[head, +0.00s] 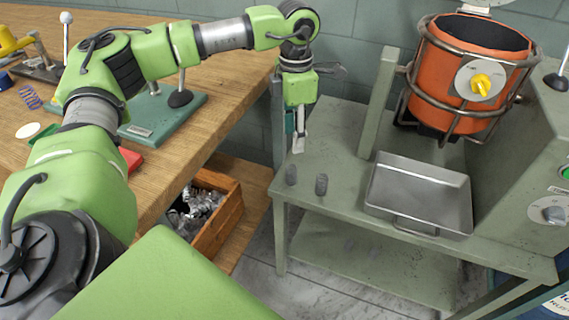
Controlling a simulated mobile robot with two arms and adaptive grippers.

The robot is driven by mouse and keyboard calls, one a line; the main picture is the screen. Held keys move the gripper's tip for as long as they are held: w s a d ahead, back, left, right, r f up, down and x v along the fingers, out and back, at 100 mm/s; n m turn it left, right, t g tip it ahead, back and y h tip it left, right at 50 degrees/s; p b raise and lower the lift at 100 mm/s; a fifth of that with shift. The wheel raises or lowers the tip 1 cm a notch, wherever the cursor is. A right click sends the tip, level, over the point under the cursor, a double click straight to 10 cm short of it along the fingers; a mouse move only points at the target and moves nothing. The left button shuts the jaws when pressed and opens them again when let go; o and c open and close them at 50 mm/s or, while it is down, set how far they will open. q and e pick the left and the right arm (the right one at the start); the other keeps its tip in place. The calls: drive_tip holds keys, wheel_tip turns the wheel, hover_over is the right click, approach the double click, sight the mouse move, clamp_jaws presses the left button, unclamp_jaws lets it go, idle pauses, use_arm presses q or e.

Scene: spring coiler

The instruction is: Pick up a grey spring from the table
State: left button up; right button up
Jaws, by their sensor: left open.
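Two small dark grey springs stand on the grey-green metal table (335,148). One spring (291,175) is near the table's left front corner, and the other spring (321,184) stands just to its right. My left gripper (298,146) points down above the table, a little above and behind the left spring in the head view. It is open, with nothing seen between its fingers, though its fingers overlap from this angle. My right gripper is out of view.
A metal tray (418,170) sits right of the springs. An orange drum (455,75) in a tubular cage stands behind it. A wooden workbench (225,60) is on the left, with a wooden crate (222,215) of metal parts beneath. The table is clear behind the springs.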

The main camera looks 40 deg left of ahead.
sight(292, 167)
use_arm(q)
wheel_tip(292, 167, down, 8)
drive_tip(key=shift+s+d+f+b, duration=0.1)
drive_tip(key=shift+d+f+b, duration=0.1)
drive_tip(key=shift+b, duration=0.3)
drive_tip(key=f, duration=0.4)
drive_tip(key=shift+a+f+b, duration=0.25)
drive_tip(key=shift+f+b, duration=0.1)
drive_tip(key=shift+f, duration=0.05)
clamp_jaws()
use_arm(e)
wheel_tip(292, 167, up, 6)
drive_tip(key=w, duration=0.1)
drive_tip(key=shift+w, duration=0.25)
